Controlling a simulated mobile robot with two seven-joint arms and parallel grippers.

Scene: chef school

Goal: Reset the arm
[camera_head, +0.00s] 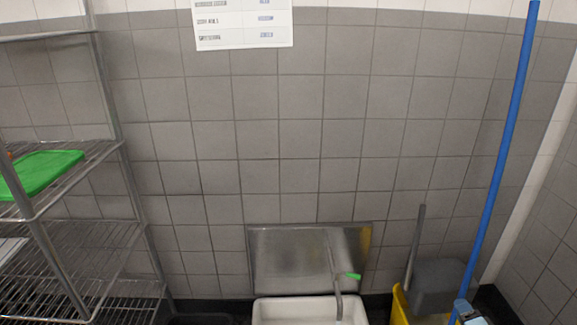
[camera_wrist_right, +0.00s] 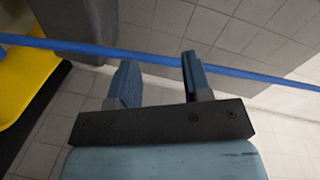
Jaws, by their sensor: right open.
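My right gripper (camera_head: 463,305) shows at the bottom right edge of the head view, close to the lower part of a long blue pole (camera_head: 501,150). In the right wrist view, the gripper (camera_wrist_right: 157,72) is open with its two blue-grey fingers apart. The blue pole (camera_wrist_right: 265,76) runs across that view near the fingertips; I cannot tell whether it touches them. My left arm and gripper are not in view.
A yellow mop bucket (camera_head: 400,305) with a grey wringer stands at lower right, also in the wrist view (camera_wrist_right: 25,85). A white sink (camera_head: 300,312) is at bottom centre. A wire shelf (camera_head: 95,240) with a green board (camera_head: 40,172) stands left. Tiled walls close the back and right.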

